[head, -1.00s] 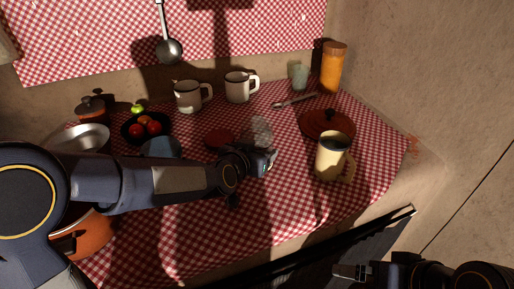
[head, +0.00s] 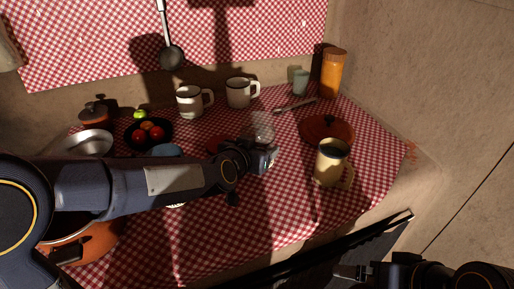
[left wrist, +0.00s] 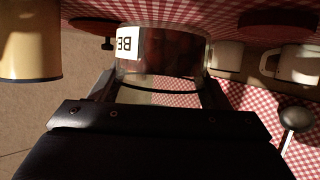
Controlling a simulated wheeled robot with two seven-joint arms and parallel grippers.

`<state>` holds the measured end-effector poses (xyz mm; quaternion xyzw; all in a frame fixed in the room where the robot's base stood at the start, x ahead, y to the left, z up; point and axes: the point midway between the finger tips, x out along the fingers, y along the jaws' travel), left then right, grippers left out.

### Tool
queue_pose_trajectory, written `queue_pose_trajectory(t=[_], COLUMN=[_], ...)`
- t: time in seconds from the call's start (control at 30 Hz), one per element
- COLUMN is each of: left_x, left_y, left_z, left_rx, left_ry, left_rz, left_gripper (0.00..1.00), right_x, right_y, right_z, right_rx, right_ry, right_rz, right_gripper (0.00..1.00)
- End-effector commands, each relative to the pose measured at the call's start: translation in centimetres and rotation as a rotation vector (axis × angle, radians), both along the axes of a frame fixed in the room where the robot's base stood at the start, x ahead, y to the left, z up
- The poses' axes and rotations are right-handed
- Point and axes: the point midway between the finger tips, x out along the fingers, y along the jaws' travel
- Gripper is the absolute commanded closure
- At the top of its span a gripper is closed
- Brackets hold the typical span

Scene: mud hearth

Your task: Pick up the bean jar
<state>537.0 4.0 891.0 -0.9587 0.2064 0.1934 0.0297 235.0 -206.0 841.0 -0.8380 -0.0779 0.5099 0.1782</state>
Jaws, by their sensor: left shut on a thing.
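The bean jar is a clear glass jar with dark red contents and a white label reading "BE", upside down in the left wrist view (left wrist: 170,52). There it sits between the two fingers of my left gripper (left wrist: 160,92), which is shut on it. In the head view the jar (head: 262,127) shows as a pale, see-through shape just beyond my left gripper (head: 266,156), partly hidden by it. Whether its base is clear of the cloth is hard to tell. My right gripper (head: 350,271) is low at the right, away from the jar; its opening is unclear.
A cream mug (head: 332,165) stands right of the jar, with a terracotta lid (head: 327,128) behind it. Two white mugs (head: 190,101) (head: 238,93) stand at the back. A dark red disc (head: 220,143) lies left of the jar. The front of the checked cloth (head: 255,215) is clear.

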Motion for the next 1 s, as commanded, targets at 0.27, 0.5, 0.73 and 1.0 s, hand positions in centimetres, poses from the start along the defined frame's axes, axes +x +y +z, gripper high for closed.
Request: queue_pose_trajectory(t=[0.27, 0.5, 0.73, 1.0], left_x=[-2.6, -5.1, -7.8, -10.4], left_y=[-0.1, -0.1, -0.1, -0.1], left_z=[3.8, 5.9, 7.1, 8.1], left_rx=[-0.003, -0.002, -0.003, -0.003], left_ry=[-0.003, -0.002, -0.002, -0.001], left_rz=[-0.001, -0.003, -0.001, 0.000], left_gripper=[0.67, 0.67, 0.67, 0.67], right_x=[0.0, 0.0, 0.0, 0.0], right_y=[0.0, 0.0, 0.0, 0.0], right_z=[2.9, 5.1, 6.9, 8.5], right_rx=[0.000, 0.000, 0.000, 0.000], right_ry=[0.000, 0.000, 0.000, 0.000], right_rz=[0.000, 0.000, 0.000, 0.000], right_gripper=[0.00, 0.00, 0.00, 0.00])
